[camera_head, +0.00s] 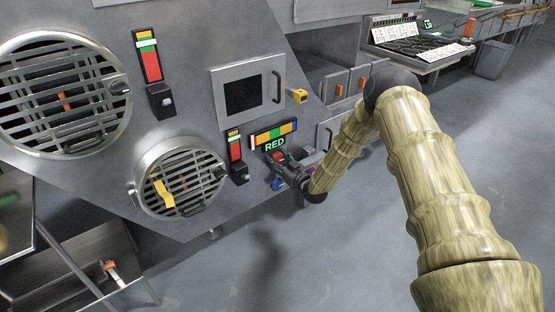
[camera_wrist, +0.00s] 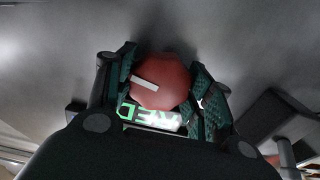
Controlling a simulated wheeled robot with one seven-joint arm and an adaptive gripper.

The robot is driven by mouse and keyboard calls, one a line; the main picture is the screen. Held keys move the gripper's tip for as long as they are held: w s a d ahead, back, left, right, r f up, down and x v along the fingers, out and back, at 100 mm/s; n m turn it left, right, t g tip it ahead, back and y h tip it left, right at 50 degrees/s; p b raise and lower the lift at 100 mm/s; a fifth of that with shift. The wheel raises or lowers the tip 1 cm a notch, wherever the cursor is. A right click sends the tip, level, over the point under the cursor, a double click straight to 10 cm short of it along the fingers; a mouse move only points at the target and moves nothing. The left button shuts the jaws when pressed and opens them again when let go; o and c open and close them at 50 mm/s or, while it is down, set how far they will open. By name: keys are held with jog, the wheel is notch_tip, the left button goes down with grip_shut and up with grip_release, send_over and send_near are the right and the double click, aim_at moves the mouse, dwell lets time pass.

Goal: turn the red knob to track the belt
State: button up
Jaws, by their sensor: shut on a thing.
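The red knob (camera_wrist: 162,82) is a round, faceted knob with a white pointer bar. In the wrist view my gripper (camera_wrist: 163,90) has one finger on each side of it and is shut on it. The white bar points to the left and slightly up. In the head view the knob (camera_head: 279,157) is a small red patch just below the lit green "RED" sign, mostly hidden by my gripper (camera_head: 284,165). Part of the lit sign (camera_wrist: 152,116) shows below the knob in the wrist view.
A round grated port (camera_head: 180,180) is further left. The grey floor to the right is open.

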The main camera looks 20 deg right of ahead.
jog(key=m+p, duration=0.1)
jog(key=m, duration=0.3)
jog(key=m+p, duration=0.1)
jog(key=m, duration=0.7)
jog(key=shift+f+m, duration=0.1)
jog(key=shift+m, duration=0.2)
jog(key=m+b, duration=0.1)
jog(key=m, duration=0.3)
jog(key=shift+m, duration=0.4)
jog(key=o, duration=1)
jog(key=shift+o, duration=0.2)
jog(key=shift+s, duration=0.1)
